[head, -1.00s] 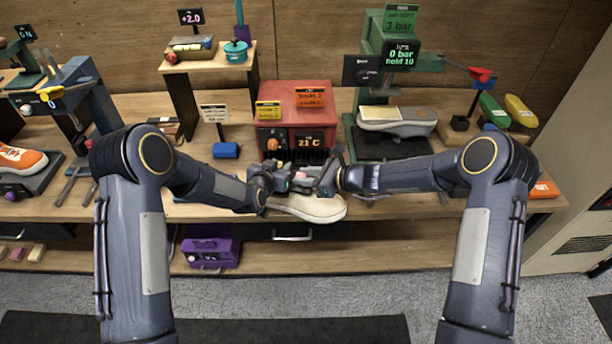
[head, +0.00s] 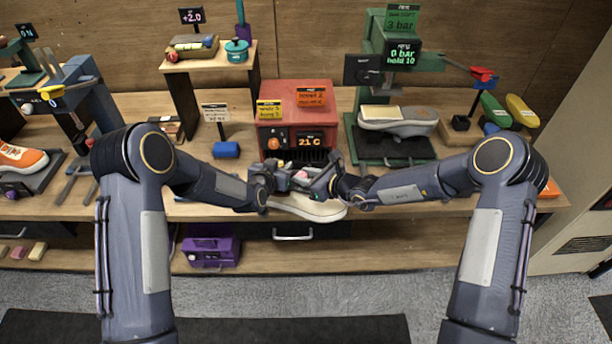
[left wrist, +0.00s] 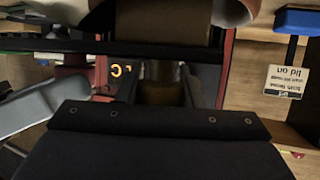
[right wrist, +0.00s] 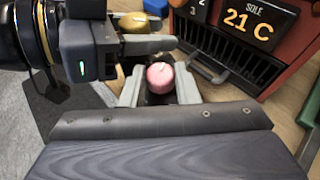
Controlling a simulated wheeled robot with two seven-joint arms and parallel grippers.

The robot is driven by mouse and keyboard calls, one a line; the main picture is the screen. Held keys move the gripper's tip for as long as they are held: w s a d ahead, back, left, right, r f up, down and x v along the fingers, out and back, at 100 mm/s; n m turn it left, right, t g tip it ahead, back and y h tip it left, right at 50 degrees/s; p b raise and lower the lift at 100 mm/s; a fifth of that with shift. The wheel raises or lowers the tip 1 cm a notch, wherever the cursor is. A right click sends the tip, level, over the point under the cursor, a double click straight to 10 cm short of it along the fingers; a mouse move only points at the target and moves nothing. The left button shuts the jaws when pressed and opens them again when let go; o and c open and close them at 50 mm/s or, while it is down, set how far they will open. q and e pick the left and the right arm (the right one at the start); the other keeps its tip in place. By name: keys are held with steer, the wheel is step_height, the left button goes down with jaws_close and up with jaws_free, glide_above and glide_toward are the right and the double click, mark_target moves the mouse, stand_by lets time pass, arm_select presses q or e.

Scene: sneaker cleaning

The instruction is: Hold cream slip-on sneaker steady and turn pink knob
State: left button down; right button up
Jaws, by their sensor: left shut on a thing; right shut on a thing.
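The cream slip-on sneaker (head: 318,211) lies at the front edge of the bench, in front of the red machine; its rear part is hidden behind my arms. My left gripper (head: 286,182) is at the sneaker, shut on it; the grip itself is dark and mostly hidden in the left wrist view. The pink knob (right wrist: 160,77) shows clearly in the right wrist view, with a finger of my right gripper (right wrist: 160,90) on each side of it. The right gripper is shut on the knob. In the head view the knob (head: 301,175) is small between both grippers.
The red machine (head: 292,100), with a display reading 21 C, stands close behind the grippers. A purple box (head: 212,250) sits on the lower shelf.

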steer(key=o, duration=1)
steer(key=v, duration=1.2)
arm_select(q)
steer(key=c, duration=0.9)
jaws_free()
steer(key=v, duration=1.2)
